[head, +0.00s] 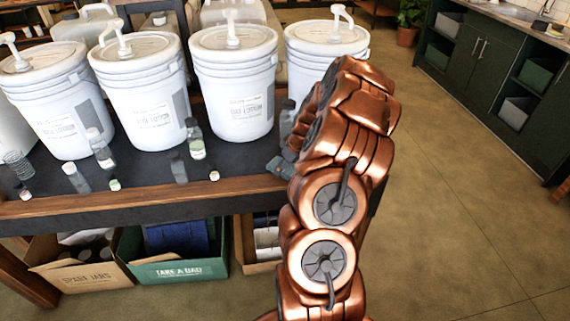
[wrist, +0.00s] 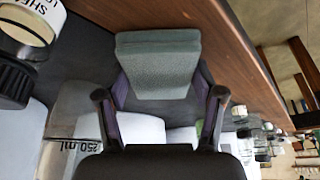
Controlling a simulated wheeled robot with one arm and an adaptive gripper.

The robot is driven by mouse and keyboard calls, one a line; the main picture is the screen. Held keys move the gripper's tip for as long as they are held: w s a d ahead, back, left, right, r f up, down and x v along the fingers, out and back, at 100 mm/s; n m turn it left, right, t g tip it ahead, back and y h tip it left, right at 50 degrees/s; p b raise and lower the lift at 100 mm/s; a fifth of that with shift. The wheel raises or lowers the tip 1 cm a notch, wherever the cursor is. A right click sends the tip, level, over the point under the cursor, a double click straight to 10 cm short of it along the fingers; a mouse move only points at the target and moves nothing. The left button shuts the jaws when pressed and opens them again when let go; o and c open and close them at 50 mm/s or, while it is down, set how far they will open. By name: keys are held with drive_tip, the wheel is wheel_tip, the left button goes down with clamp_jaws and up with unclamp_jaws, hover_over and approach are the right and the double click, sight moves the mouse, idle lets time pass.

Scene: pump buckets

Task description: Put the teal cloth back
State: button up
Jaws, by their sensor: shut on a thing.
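The teal cloth (wrist: 157,62) is a folded, thick block in the wrist view. My gripper (wrist: 160,92) has a finger along each side of it and is shut on it. The cloth appears over the dark bench top, close to its wooden edge. Whether it touches the bench, I cannot tell. In the head view, my copper arm hides most of the gripper at the bench's right part, and the cloth is not clear there.
White pump buckets (head: 232,90) stand in a row along the bench (head: 140,205). Small bottles (head: 195,140), jars and caps stand before them. A spare jars box (head: 82,277) and a green box (head: 180,269) sit below. Open floor (head: 450,200) lies right, before dark cabinets.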

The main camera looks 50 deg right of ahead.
drive_tip(key=shift+f, duration=0.15)
drive_tip(key=o, duration=1.2)
drive_tip(key=shift+r, duration=0.3)
drive_tip(key=b+v, duration=0.2)
drive_tip(key=v, duration=0.9)
drive_tip(key=shift+s+r, duration=0.2)
drive_tip(key=shift+r, duration=0.15)
